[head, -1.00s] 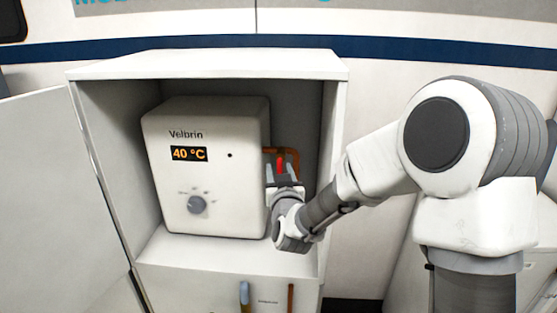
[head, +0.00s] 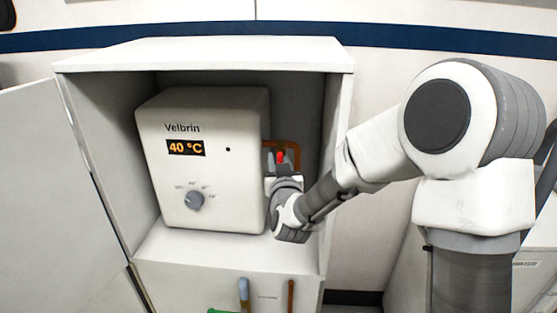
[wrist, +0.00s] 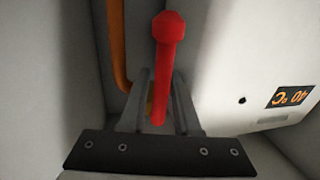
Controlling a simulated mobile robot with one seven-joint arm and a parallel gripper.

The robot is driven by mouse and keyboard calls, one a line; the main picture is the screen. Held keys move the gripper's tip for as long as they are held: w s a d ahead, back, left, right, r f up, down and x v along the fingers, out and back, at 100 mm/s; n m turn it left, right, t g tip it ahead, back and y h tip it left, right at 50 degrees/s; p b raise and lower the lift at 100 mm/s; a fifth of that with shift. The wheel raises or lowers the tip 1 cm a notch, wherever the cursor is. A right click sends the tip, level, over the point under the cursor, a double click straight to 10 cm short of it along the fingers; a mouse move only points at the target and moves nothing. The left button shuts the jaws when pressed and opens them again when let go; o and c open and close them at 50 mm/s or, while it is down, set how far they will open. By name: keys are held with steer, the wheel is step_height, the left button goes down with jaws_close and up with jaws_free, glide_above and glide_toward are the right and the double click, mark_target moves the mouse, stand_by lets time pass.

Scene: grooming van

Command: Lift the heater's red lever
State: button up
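The heater (head: 215,190) is a white box labelled Velbrin with a 40 °C display, standing in an open cabinet. Its red lever (head: 281,156) shows at its right side, by an orange-brown pipe (head: 296,150). In the wrist view the red lever (wrist: 168,60) is a rod with a thicker knob at the top of the picture. My gripper (head: 282,168) is at the lever, in the gap between heater and cabinet wall. In the wrist view its fingers (wrist: 162,85) are apart, one on each side of the lever's lower part, with gaps visible. Contact cannot be told.
The cabinet's right wall (head: 335,150) is close to my gripper, and the heater's side is close on the left. The cabinet door (head: 45,180) stands open at left. A grey dial (head: 194,201) is on the heater's front. Blue and brown handles (head: 244,290) show below.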

jaws_close()
stand_by(1.1)
